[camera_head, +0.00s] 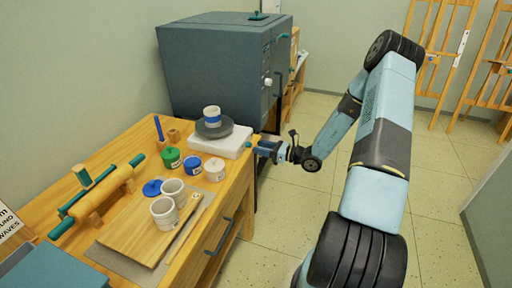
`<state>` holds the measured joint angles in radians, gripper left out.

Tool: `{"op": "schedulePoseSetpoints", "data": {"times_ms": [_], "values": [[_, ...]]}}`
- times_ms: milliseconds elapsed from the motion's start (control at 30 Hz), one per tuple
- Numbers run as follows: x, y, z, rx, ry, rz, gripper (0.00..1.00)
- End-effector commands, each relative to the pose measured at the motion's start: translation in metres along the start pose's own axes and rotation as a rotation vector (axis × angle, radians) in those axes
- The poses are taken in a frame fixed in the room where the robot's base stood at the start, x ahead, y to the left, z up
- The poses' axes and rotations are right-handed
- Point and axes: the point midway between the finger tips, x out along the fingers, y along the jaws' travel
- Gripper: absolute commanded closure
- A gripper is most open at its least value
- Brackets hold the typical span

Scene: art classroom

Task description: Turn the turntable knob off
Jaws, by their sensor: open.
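The turntable has a white base (226,146) and a dark round disc (203,132), and it stands at the far right end of the wooden table. A white cup with a blue band (212,116) stands on the disc. My gripper (257,147) is open, just right of the base at the table's edge, pointing left towards it. It is small in the view, and I cannot tell whether it touches the base. The knob cannot be made out clearly; it may be hidden by or merged with the gripper fingers.
Several paint jars, including a green one (171,157), stand in front of the turntable. Two cups, a wooden board (132,233) and a rolling pin (103,196) lie nearer. A dark grey kiln-like cabinet (215,70) stands behind. Easels (440,60) stand at the back right. The floor between is clear.

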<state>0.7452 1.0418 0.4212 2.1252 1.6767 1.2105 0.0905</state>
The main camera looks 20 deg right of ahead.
Motion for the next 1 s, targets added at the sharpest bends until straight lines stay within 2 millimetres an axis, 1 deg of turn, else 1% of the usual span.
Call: {"op": "schedulePoseSetpoints", "data": {"times_ms": [33,100,233,333,600,1000], "values": [[0.007,0.000,0.000,0.000,-0.001,0.002,0.50],[0.014,0.000,0.000,-0.001,-0.001,0.002,0.50],[0.023,0.000,0.000,-0.001,0.000,0.000,0.50],[0.026,0.000,0.000,-0.001,0.000,0.000,0.50],[0.026,0.000,0.000,-0.001,0.000,0.000,0.51],[0.026,0.000,0.000,0.000,0.000,0.000,0.89]]}}
